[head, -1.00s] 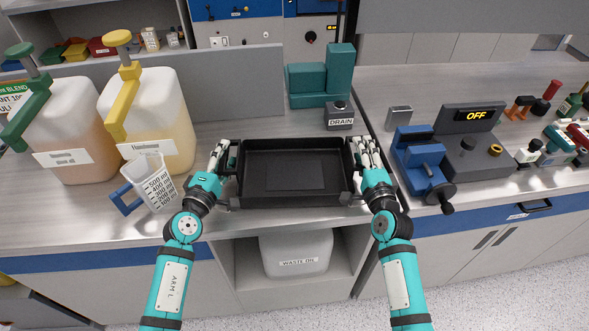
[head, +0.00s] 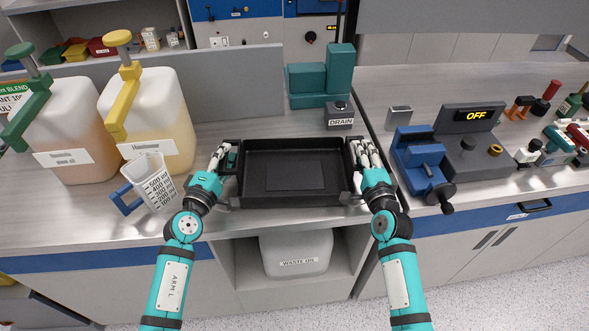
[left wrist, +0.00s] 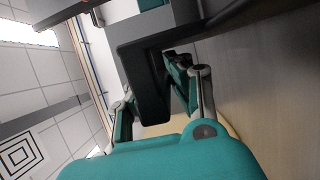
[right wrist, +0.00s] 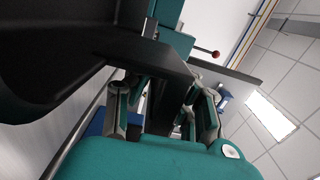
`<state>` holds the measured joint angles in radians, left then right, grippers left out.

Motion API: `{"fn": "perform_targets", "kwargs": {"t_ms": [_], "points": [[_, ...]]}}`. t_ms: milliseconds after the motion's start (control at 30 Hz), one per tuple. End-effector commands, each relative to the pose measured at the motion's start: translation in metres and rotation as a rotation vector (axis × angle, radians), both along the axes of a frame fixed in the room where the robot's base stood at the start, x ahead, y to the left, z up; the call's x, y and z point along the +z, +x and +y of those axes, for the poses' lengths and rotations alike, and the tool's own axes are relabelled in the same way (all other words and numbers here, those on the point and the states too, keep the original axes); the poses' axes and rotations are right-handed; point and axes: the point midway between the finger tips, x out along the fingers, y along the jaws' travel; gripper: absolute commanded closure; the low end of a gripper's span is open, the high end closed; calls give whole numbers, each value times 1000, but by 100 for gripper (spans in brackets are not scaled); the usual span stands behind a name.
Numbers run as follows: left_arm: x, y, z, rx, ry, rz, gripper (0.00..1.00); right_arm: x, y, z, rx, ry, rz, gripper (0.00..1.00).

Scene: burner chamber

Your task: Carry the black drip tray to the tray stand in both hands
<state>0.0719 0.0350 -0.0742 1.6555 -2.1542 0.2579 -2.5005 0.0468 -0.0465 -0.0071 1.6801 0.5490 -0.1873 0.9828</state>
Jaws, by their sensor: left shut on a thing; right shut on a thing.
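The black drip tray (head: 292,158) is a shallow open box at the middle of the metal bench in the head view, looking level and empty. My left gripper (head: 226,158) is shut on its left side and my right gripper (head: 358,155) on its right side. In the left wrist view the tray's dark edge (left wrist: 150,85) lies between the fingers. The right wrist view shows the tray (right wrist: 60,60) from close up, with its edge piece between the fingers. I cannot tell any tray stand for sure; small grey metal pieces show at the tray's front corners.
A measuring jug (head: 153,183) and two large jugs, one yellow-topped (head: 160,115), stand to the left. A DRAIN box (head: 340,118) and a teal block (head: 305,80) stand behind the tray. A blue vise (head: 422,165) is to the right. A WASTE OIL container (head: 297,252) is below.

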Motion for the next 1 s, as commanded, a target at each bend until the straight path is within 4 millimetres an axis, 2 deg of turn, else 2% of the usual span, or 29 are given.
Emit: {"fn": "perform_targets", "kwargs": {"t_ms": [367,567,800,1000], "points": [[9,0,1,1,2,-1,100,9,0,0,0,1,-1,100],[32,0,1,1,2,-2,100,33,0,0,-1,1,-2,100],[68,0,1,1,3,-2,100,69,0,0,-1,1,-2,100],[88,0,1,1,3,-1,100,89,0,0,-1,1,-2,100]]}}
